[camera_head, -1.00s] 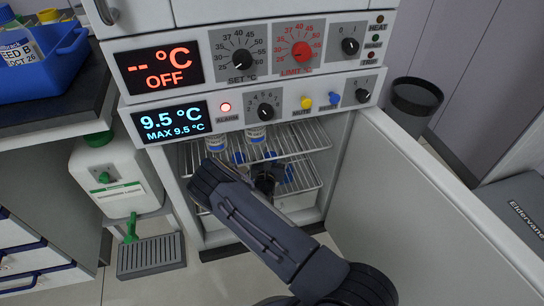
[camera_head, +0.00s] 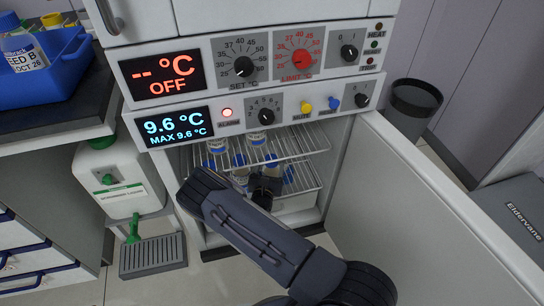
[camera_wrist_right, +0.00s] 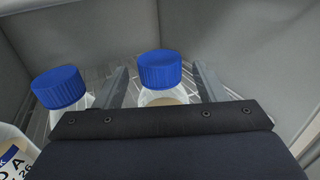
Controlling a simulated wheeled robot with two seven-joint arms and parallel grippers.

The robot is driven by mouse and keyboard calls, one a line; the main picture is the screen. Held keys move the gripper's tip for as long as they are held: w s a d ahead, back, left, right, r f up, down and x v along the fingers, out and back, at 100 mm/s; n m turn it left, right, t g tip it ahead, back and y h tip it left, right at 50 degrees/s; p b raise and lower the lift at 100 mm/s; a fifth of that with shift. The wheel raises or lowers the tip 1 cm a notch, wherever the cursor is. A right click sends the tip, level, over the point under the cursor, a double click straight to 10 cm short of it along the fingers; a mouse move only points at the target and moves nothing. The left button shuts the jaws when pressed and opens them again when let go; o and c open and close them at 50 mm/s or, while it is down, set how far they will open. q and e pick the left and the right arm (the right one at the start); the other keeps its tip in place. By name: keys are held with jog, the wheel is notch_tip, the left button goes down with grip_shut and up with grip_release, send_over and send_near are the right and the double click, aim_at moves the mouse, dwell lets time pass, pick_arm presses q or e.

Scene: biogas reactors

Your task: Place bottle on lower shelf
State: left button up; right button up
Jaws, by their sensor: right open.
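My right gripper (camera_head: 264,190) reaches into the open fridge at lower shelf height. In the right wrist view its open fingers (camera_wrist_right: 160,72) stand on either side of a bottle with a blue cap (camera_wrist_right: 160,70), with gaps visible between cap and fingers. The lower wire shelf (camera_head: 308,188) holds blue-capped bottles, including one beside the gripper (camera_head: 240,174). The upper wire shelf (camera_head: 300,143) has bottles near its front left (camera_head: 217,146). A second blue-capped bottle (camera_wrist_right: 60,88) stands left of the fingers. The gripper body hides the lower part of the bottle between them. My left gripper is out of view.
The fridge door (camera_head: 420,195) is swung open to the right. A white jug (camera_head: 118,180) stands left of the fridge, beside the counter with a blue tray (camera_head: 50,75). A dark bin (camera_head: 412,105) stands behind the door. A labelled bottle (camera_wrist_right: 12,150) shows at the wrist view's lower left.

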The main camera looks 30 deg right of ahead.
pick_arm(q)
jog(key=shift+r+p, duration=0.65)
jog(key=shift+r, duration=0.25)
pick_arm(e)
jog(key=v, duration=0.6)
jog(key=shift+s+a, duration=0.2)
jog(key=shift+s, duration=0.1)
